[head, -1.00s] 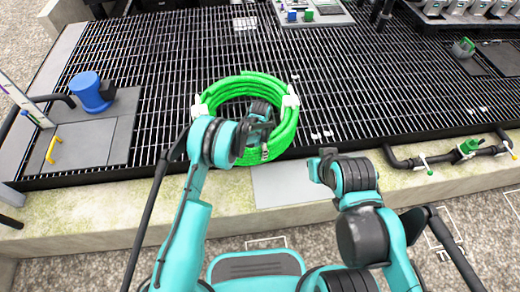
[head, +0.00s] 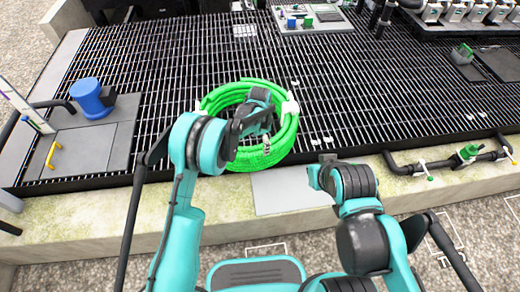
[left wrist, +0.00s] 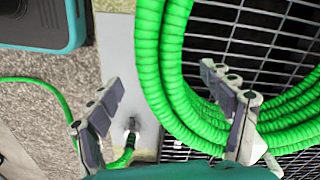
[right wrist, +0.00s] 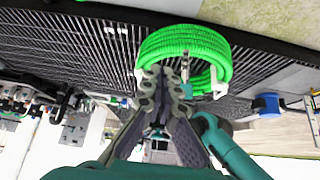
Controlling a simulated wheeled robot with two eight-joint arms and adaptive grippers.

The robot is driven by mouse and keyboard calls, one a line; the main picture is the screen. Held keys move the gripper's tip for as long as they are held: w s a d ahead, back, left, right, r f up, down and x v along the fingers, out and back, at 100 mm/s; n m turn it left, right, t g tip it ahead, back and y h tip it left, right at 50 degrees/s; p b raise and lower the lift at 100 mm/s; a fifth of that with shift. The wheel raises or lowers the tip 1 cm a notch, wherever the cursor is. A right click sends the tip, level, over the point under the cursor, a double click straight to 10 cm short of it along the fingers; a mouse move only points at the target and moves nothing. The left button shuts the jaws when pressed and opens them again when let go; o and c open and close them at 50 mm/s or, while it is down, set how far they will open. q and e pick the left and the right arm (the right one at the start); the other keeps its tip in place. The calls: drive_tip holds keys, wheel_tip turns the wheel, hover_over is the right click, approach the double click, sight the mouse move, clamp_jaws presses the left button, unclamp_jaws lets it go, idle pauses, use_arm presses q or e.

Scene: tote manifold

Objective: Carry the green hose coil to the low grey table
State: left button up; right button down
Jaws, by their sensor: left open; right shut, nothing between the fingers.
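The green hose coil (head: 286,128) lies on the black grating, with white straps around it. My left gripper (head: 262,122) is over the coil, hiding part of its ring. In the left wrist view it is open (left wrist: 165,112), with the coil's hose (left wrist: 165,60) showing between and beyond its two fingers. The right-hand finger overlaps the coil; I cannot tell whether it touches. My right gripper (head: 318,172) is shut and empty, in front of the coil and to its right. It also shows in the right wrist view (right wrist: 165,78). I cannot make out the low grey table for certain.
A grey plate (head: 285,195) is set in the concrete edge in front of the coil. A blue fitting (head: 90,97) stands at the left. A black pipe with a green valve (head: 468,153) runs along the right edge. Grating (head: 350,90) right of the coil is clear.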

use_arm(q)
drive_tip(key=shift+r, duration=1.05)
drive_tip(key=shift+o, duration=0.3)
use_arm(e)
drive_tip(key=c, duration=2.3)
unclamp_jaws()
